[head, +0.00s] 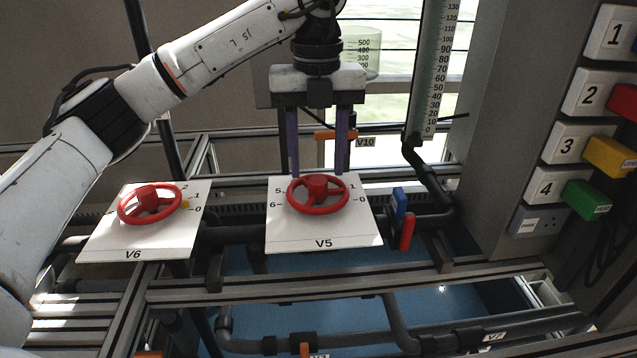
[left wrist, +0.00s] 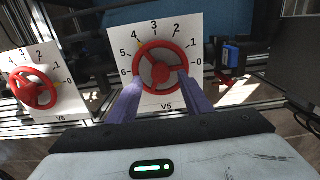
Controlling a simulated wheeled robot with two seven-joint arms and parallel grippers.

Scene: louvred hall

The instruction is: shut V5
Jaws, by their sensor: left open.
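The V5 handwheel (head: 318,193) is red with spokes and sits on a white plate (head: 345,236) marked 0 to 6. In the left wrist view the V5 wheel (left wrist: 160,45) has a small yellow mark at its upper left, near the 4 and 5. My left gripper (head: 317,170) points down with its two purple fingers apart, just above and behind the wheel in the head view. In the left wrist view the fingertips (left wrist: 159,80) reach the lower left and lower right of the rim; I cannot tell whether they touch it. My right gripper is out of view.
The red V6 handwheel (head: 150,204) stands on its own plate to the left, its yellow mark near 0. Blue and red levers (head: 403,220) stand close to the right of the V5 plate. An orange V10 handle (head: 336,135) is behind my fingers.

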